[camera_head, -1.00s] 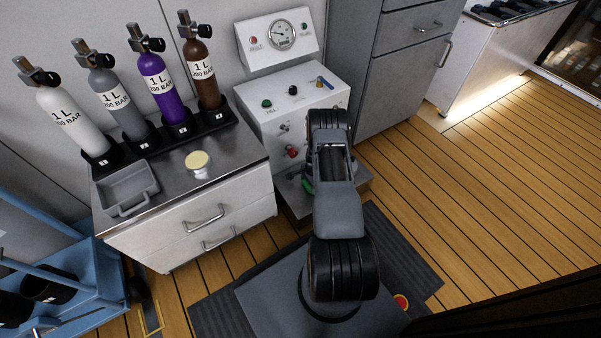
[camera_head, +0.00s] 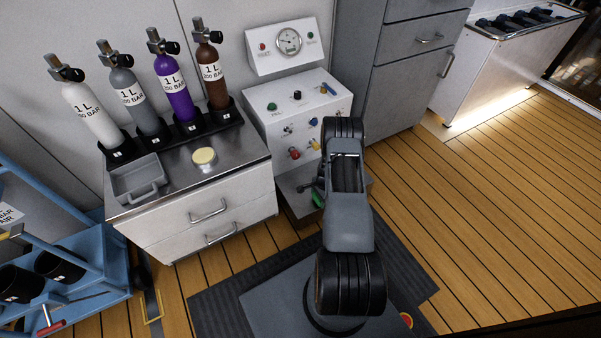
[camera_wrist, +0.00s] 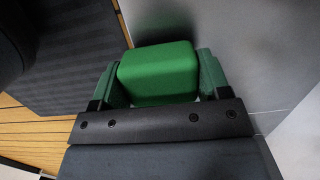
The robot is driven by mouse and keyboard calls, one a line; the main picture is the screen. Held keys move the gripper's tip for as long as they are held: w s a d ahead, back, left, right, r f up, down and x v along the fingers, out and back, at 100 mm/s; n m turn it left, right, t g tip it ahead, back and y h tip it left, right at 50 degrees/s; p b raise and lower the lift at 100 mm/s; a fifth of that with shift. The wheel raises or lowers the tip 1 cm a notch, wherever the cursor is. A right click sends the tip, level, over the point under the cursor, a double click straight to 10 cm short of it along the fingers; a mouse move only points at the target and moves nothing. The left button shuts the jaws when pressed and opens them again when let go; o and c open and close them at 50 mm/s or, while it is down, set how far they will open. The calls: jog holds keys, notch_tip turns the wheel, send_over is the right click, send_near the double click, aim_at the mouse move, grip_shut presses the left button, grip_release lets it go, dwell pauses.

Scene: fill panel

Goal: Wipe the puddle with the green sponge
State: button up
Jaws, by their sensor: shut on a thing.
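The green sponge (camera_wrist: 158,73) sits between the two fingers of my gripper (camera_wrist: 160,80) in the wrist view, and the gripper is shut on it. In the head view a small bit of the green sponge (camera_head: 318,200) shows just left of my arm, in front of the fill panel (camera_head: 298,105), near the low grey step (camera_head: 300,182). My arm hides most of the gripper there. I cannot make out the puddle in either view. In the wrist view a grey metal surface (camera_wrist: 230,40) lies beyond the sponge; whether they touch I cannot tell.
A white drawer cabinet (camera_head: 205,215) on the left bears a grey tray (camera_head: 150,192), a round cream-topped item (camera_head: 204,157) and several gas cylinders (camera_head: 175,90) in a black rack. A blue rack (camera_head: 95,265) stands at far left. The wooden floor (camera_head: 480,210) at right is clear.

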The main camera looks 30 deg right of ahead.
jog(key=shift+d+r+p, duration=0.15)
jog(key=shift+r+p, duration=1.8)
jog(key=shift+r, duration=1.45)
